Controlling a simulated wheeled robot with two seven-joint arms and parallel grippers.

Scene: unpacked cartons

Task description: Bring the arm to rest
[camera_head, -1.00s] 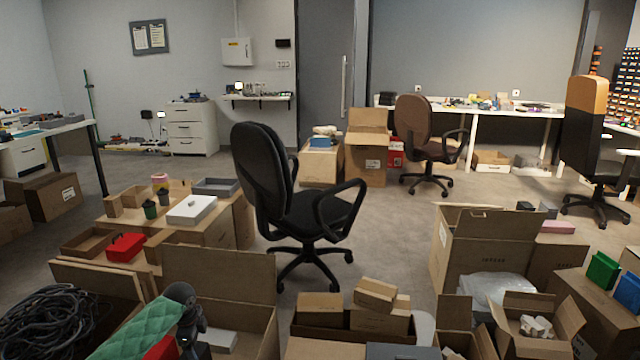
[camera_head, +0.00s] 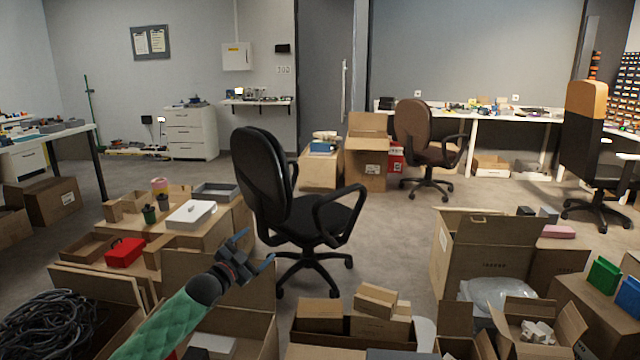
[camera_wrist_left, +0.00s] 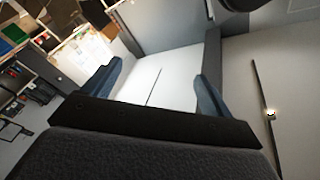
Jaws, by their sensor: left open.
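My left arm, in a green quilted sleeve, comes in from the lower left in the head view. Its gripper (camera_head: 256,254) is raised above the open cartons at the front, left of the black office chair's base. The fingers are spread apart with nothing between them. In the left wrist view the two blue-grey fingers (camera_wrist_left: 158,82) also stand apart and empty, with a tilted view of the room beyond. My right gripper is not in view.
A black office chair (camera_head: 290,205) stands mid-floor just beyond my left gripper. Cartons with a red box (camera_head: 125,252) and a white box (camera_head: 191,214) are at the left. Open cartons (camera_head: 490,246) fill the right front. Bare floor lies behind the chair.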

